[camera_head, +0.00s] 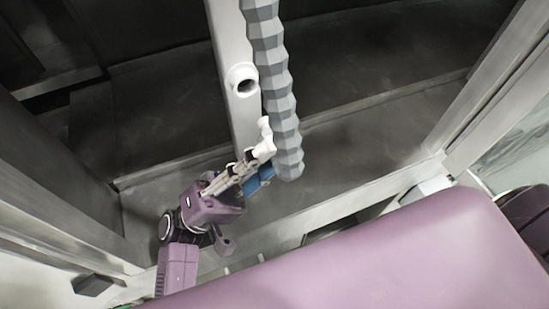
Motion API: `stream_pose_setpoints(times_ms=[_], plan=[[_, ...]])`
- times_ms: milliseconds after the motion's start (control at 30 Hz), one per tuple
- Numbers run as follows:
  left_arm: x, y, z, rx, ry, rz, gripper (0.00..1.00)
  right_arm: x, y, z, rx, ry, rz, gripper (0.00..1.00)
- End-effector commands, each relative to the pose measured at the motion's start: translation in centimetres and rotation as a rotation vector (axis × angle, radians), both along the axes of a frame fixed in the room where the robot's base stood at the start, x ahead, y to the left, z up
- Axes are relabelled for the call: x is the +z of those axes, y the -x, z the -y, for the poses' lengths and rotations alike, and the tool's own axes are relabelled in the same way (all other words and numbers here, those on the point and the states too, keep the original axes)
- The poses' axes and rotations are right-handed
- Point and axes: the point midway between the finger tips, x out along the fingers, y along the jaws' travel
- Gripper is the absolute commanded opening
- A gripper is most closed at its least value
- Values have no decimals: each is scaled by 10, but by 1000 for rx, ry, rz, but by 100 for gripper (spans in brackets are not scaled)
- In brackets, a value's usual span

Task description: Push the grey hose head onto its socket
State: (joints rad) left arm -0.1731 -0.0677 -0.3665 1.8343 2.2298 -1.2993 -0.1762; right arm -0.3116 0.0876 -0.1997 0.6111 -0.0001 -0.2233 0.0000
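The grey ribbed hose (272,70) hangs from the top centre, and its lower end is beside my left gripper. A white ring-shaped socket (242,80) with a dark opening sits on the pale upright post, left of the hose. A small white fitting (265,134) lies against the hose's left side, below the socket; I cannot tell whether it is the hose head. My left gripper (262,163) reaches up from the lower left, its fingers at the white fitting and a blue part. Whether they close on anything is unclear. My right gripper is not in view.
The pale upright post (228,40) stands behind the hose. Light metal frame beams (340,203) border the dark recess below and at the sides. The dark floor right of the hose (370,120) is clear.

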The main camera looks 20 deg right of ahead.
Motion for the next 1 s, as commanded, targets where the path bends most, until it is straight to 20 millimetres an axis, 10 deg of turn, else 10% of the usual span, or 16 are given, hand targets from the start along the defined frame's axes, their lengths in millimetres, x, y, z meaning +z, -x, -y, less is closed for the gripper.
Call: stream_pose_setpoints(times_ms=[267,1000], plan=[[0,-14,-1,0,1,0,0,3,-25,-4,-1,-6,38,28],[-1,-51,-2,0,1,3,0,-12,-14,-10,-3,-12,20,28]])
